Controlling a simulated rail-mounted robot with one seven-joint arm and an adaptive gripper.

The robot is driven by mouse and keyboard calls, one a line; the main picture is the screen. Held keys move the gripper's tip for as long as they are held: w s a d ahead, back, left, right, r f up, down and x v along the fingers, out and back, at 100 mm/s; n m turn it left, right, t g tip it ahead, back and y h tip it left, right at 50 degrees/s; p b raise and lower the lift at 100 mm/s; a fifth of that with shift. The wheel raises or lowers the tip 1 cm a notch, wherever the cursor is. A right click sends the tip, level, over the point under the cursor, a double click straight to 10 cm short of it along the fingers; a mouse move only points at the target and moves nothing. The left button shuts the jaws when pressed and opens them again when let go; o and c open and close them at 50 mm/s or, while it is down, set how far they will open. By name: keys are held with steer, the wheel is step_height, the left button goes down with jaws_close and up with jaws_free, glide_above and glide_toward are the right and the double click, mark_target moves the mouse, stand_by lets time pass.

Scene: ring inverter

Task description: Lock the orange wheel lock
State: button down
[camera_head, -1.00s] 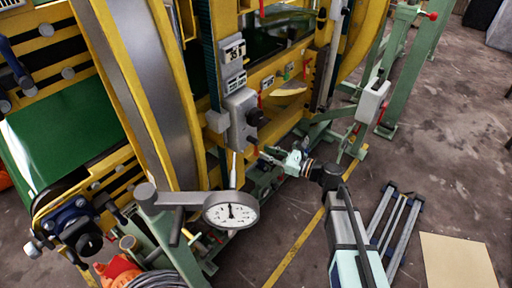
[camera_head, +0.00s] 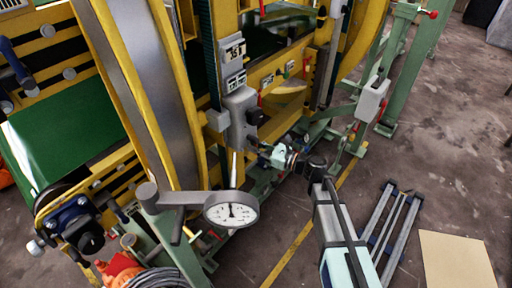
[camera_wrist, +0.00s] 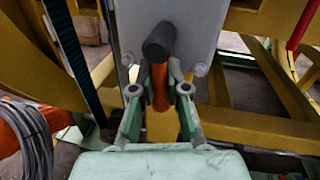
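In the wrist view an orange lever (camera_wrist: 160,90), which looks like the wheel lock, hangs down below a black round knob (camera_wrist: 158,42) on a grey plate (camera_wrist: 195,20). My gripper (camera_wrist: 160,75) has one finger on each side of the lever, which shows between them with apparent narrow gaps. Whether the fingertips touch it is not clear. In the head view my gripper (camera_head: 257,146) is just below and right of the grey lock box (camera_head: 240,115). The orange lever is too small and covered there to make out.
A dial gauge (camera_head: 231,210) on a grey arm stands left of and nearer than my gripper. The yellow ring frame (camera_head: 185,120) rises behind it. Green posts (camera_head: 400,50) stand at right. A folded ladder (camera_head: 395,230) and a cardboard sheet (camera_head: 457,262) lie on the open floor.

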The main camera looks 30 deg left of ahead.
steer(key=shift+s+m+p, duration=0.2)
steer(key=shift+m+p, duration=0.15)
steer(key=shift+m, duration=0.25)
steer(key=c, duration=1.4)
jaws_free()
steer(key=d, duration=0.8)
steer(key=w+d, duration=0.1)
steer(key=d, duration=0.3)
steer(key=shift+w+f, duration=0.1)
steer(key=shift+f, duration=0.05)
